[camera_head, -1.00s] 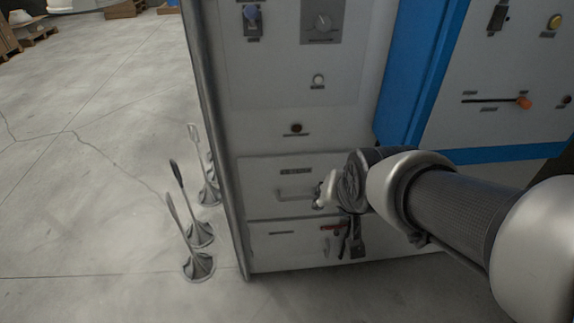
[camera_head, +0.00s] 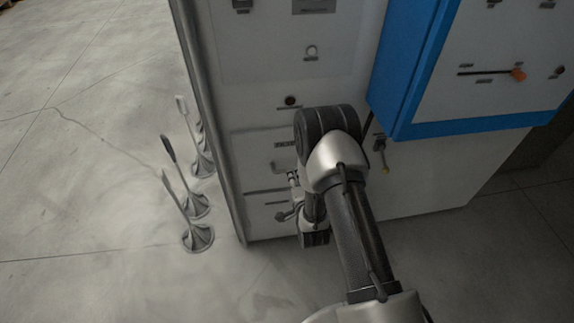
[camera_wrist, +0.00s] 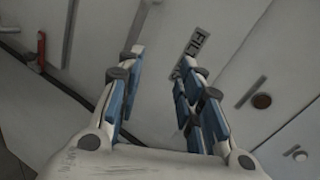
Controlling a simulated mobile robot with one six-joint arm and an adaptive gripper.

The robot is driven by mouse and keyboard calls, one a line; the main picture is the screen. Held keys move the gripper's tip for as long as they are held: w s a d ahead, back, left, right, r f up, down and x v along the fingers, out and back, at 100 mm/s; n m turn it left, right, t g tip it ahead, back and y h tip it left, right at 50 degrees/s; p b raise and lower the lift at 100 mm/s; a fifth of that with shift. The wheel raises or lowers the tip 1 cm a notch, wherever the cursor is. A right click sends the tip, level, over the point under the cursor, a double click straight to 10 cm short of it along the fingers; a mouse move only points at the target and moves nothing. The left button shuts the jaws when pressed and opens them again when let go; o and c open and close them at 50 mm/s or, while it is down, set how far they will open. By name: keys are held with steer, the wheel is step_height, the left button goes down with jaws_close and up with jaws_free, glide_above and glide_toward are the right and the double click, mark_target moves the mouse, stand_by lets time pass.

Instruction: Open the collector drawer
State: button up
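The cabinet front carries two stacked drawers. The upper drawer (camera_head: 252,150) has a bar handle (camera_head: 279,167), partly hidden by my arm. In the wrist view a label starting "FIL" (camera_wrist: 196,46) lies on the upper drawer, close to the right finger. The lower drawer (camera_head: 262,212) is mostly hidden; its red latch (camera_wrist: 41,50) shows at the left of the wrist view. Both drawers look shut. Which is the collector drawer I cannot read. My gripper (camera_wrist: 160,65) is open, facing the drawer fronts, with nothing seen held. Whether it touches the handle I cannot tell.
A brown button (camera_head: 291,101) sits above the drawers. The blue-framed panel (camera_head: 415,125) juts out at the right. Several levers on round bases (camera_head: 197,238) stand on the floor left of the cabinet. The floor in front is clear.

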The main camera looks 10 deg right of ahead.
steer(key=s+f+m+t, duration=0.1)
steer(key=s+f+m, duration=0.1)
steer(key=s+f, duration=0.35)
steer(key=b+x, duration=0.1)
steer(key=x, duration=0.5)
steer(key=b+x, duration=0.2)
steer(key=x, duration=0.4)
steer(key=b+x, duration=0.2)
steer(key=x, duration=0.4)
steer(key=shift+a+r, duration=0.15)
steer(key=shift+r, duration=0.25)
jaws_close()
